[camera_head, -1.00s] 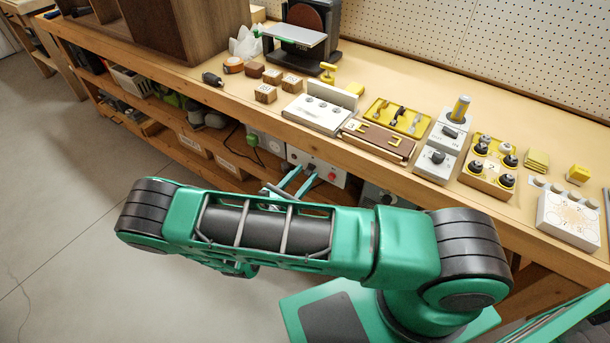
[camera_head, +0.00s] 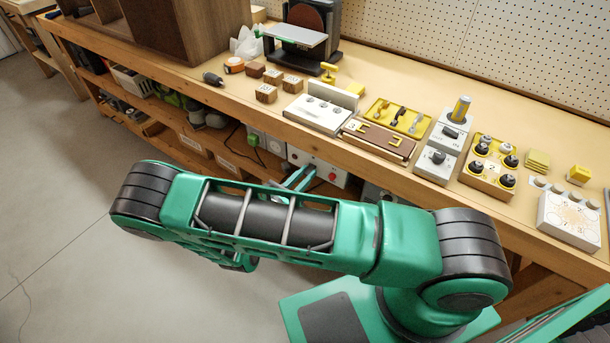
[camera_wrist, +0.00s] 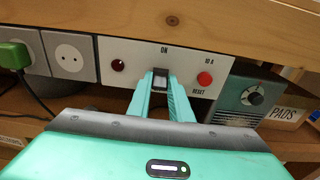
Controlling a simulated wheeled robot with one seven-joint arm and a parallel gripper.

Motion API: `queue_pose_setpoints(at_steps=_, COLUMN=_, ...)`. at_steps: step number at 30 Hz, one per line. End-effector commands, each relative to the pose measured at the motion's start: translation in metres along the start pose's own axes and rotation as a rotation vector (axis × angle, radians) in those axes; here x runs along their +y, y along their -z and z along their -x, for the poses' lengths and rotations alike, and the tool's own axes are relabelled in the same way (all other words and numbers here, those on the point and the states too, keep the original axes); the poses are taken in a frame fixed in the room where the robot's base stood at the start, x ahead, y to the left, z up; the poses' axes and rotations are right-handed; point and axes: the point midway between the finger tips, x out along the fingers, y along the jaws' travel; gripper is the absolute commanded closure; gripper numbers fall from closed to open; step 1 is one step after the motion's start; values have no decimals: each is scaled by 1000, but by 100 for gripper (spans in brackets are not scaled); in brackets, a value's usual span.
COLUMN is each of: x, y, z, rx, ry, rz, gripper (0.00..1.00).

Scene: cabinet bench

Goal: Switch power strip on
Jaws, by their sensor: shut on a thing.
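The power strip is a light grey panel (camera_wrist: 215,62) under the bench top, also in the head view (camera_head: 330,167). It has a black-framed rocker switch (camera_wrist: 160,79) below the word ON, a dark red lamp (camera_wrist: 118,65) to its left and a red reset button (camera_wrist: 205,79) to its right. My gripper (camera_wrist: 161,84) has its two green fingers at the rocker, one on each side, shut on it. The fingers hide its sides and lower part. In the head view my gripper (camera_head: 300,178) is partly hidden behind my arm.
A green plug (camera_wrist: 14,54) with a cable sits in a socket left of the panel, next to an empty socket (camera_wrist: 69,57). A grey-green box with a round dial (camera_wrist: 252,96) stands on the right. The bench edge (camera_wrist: 200,20) overhangs closely above.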

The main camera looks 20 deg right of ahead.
Motion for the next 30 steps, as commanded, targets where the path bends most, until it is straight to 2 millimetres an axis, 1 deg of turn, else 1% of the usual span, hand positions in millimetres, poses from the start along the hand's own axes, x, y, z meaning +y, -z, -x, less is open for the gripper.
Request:
queue_pose_setpoints(at_steps=1, x=4, y=-3, z=2, rx=26, ry=-8, rz=-9, gripper=100)
queue_pose_setpoints(at_steps=18, x=7, y=-24, z=1, rx=436, ry=-13, rz=-15, gripper=100)
queue_pose_setpoints(at_steps=24, x=8, y=-30, z=-2, rx=558, ry=-14, rz=-14, gripper=100)
queue_pose_setpoints(at_steps=30, x=8, y=-33, z=-3, rx=643, ry=-17, rz=-13, gripper=100)
